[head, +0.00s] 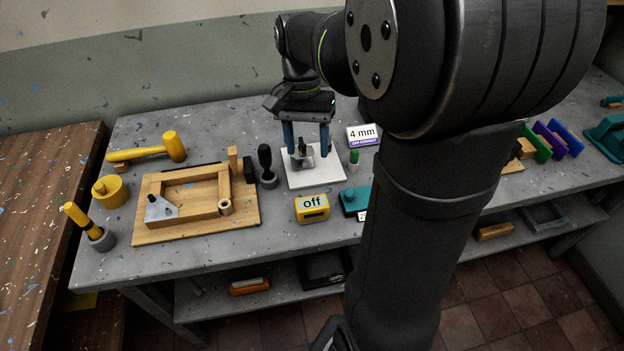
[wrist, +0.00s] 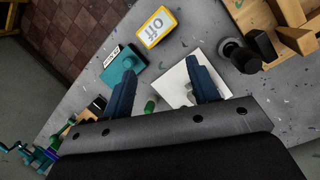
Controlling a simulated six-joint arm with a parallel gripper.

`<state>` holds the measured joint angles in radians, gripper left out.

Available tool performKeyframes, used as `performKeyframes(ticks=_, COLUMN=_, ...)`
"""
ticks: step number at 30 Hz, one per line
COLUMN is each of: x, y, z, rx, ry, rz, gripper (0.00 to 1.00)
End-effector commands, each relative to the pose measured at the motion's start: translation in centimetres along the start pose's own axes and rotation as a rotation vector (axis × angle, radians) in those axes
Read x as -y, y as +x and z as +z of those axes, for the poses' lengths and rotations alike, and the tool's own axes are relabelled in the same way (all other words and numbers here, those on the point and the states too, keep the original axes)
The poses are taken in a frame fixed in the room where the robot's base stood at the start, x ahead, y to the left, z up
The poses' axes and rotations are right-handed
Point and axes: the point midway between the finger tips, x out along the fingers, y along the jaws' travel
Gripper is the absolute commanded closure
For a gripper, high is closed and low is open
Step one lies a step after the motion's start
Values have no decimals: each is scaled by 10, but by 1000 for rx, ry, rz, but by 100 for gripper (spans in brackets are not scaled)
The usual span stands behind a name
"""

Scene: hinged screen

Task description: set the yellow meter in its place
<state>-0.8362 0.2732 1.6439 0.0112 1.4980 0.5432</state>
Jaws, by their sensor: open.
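The yellow meter (head: 312,208) lies on the grey bench, its pale face reading "off". It also shows in the wrist view (wrist: 157,27), near the top. My gripper (head: 306,148) is open, its two blue fingers apart above a white plate (head: 318,178). A small grey metal piece (head: 303,160) stands on the plate, between or behind the fingers; I cannot tell whether they touch it. The meter is in front of the plate, apart from the fingers. In the wrist view the fingers (wrist: 150,68) hold nothing visible. No marked place for the meter is clear.
A teal box (head: 354,200) is right of the meter. A "4 mm" sign (head: 362,134) and green-capped item (head: 354,158) stand right of the plate. A dark-handled tool (head: 266,165) and wooden frame (head: 150,232) are left. Some bare bench lies before the meter.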

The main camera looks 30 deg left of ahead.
Motion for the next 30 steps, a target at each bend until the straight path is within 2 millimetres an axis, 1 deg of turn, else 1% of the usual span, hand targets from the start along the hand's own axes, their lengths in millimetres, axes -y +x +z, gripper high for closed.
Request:
performKeyframes(ticks=1, x=-2, y=5, z=5, rx=-22, ry=93, rz=-13, gripper=45)
performKeyframes(ticks=9, x=-11, y=34, z=22, rx=-114, ry=627, rz=-119, gripper=45)
performKeyframes(ticks=12, x=-13, y=43, z=28, rx=-132, ry=800, rz=-165, gripper=45)
performKeyframes(ticks=15, x=-15, y=50, z=32, rx=-142, ry=933, rz=-206, gripper=45)
performKeyframes(ticks=19, x=-17, y=55, z=36, rx=-145, ry=1036, rz=-238, gripper=45)
performKeyframes(ticks=25, x=-16, y=64, z=34, rx=-144, ry=1072, rz=-248, gripper=45)
performKeyframes(ticks=30, x=-14, y=84, z=30, rx=-143, ry=1071, rz=-245, gripper=45)
